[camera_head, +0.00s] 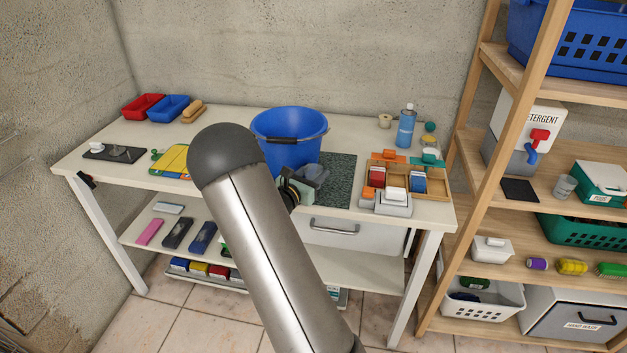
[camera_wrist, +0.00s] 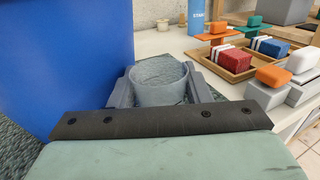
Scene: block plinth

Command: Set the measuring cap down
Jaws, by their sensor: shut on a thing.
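The measuring cap (camera_wrist: 160,82) is a grey, round, open-topped cup in the wrist view. My gripper (camera_wrist: 158,90) is shut on it, with a grey finger at each side. The cap is upright. Its lower part is hidden by the dark front bar of my wrist, so I cannot tell whether it touches anything below. In the head view my gripper (camera_head: 306,180) is just in front of the blue bucket (camera_head: 283,133), over the near part of the dark speckled mat (camera_head: 340,178). My arm hides part of this area.
The white workbench (camera_head: 240,116) carries a wooden tray (camera_head: 435,184) with coloured blocks right of the mat, and a blue spray bottle (camera_head: 406,128) behind. The bucket is close on the left in the wrist view. A similar cup (camera_head: 565,187) stands on the right shelf.

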